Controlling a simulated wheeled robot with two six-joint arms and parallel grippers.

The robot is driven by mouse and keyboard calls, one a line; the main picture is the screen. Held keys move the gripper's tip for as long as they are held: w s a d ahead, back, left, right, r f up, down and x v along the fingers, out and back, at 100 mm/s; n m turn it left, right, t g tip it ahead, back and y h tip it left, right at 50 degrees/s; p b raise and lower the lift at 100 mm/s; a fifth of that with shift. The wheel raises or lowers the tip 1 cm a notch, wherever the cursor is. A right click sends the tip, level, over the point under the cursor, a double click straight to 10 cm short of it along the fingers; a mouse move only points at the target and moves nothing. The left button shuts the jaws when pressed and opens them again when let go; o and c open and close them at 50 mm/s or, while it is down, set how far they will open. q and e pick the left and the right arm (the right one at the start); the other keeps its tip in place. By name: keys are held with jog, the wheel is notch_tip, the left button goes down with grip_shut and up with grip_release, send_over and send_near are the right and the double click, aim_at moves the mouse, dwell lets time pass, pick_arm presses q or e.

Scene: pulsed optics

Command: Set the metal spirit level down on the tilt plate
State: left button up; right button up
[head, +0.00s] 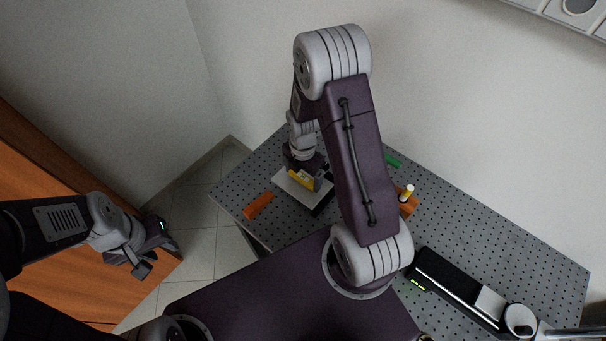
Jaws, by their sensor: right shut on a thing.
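My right gripper (308,174) is shut on a yellow bar, which I take to be the spirit level (301,181). The bar is at the pale tilt plate (291,188), towards the far left of the perforated table. I cannot tell whether the bar touches the plate or is just above it. The gripper and wrist hide part of the bar and of the plate. My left gripper (158,257) is off the table's left side, above the floor; its fingers look apart and empty.
An orange piece (258,205) lies left of the plate. A green piece (392,160) and a white-and-yellow cylinder (407,192) by a brown block are to the right. A black device (452,281) lies front right. A wooden panel (60,185) stands at left.

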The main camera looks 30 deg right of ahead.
jog(key=shift+f, duration=0.35)
dwell(0.3)
jog(key=o, duration=1.1)
notch_tip(320, 180, up, 9)
jog(key=shift+r+b, duration=0.1)
jog(key=shift+b, duration=0.3)
